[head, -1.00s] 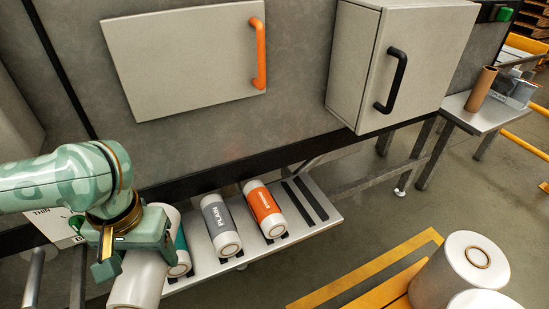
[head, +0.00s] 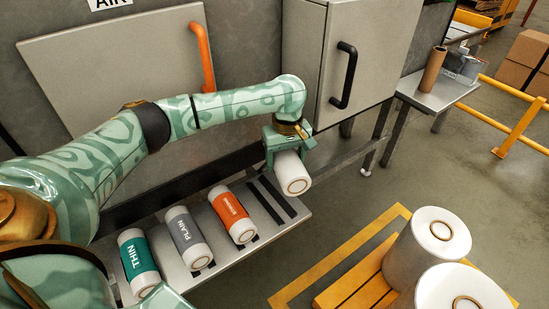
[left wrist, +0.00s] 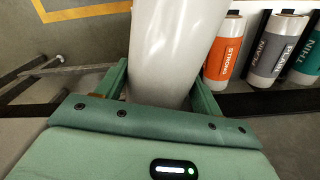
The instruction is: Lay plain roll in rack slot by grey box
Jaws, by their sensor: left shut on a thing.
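My left gripper (head: 285,145) is shut on a white roll (head: 293,174), whose brown core end faces the front. No label shows on the held roll, which also fills the middle of the left wrist view (left wrist: 175,45). It is held in the air beyond the right end of the rack (head: 285,235). On the rack lie a teal THIN roll (head: 138,262), a grey-labelled PLAIN roll (head: 187,240) and an orange STRONG roll (head: 233,215). Right of the orange roll, an empty slot shows two black strips (head: 272,200). The grey box (head: 375,50) with a black handle hangs behind the gripper. My right gripper is not in view.
A grey panel with an orange handle (head: 201,60) is behind my arm. Large white rolls (head: 425,250) stand on a yellow pallet (head: 350,285) at the front right. A side table (head: 440,93) holds a brown tube (head: 433,68). Floor between rack and pallet is clear.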

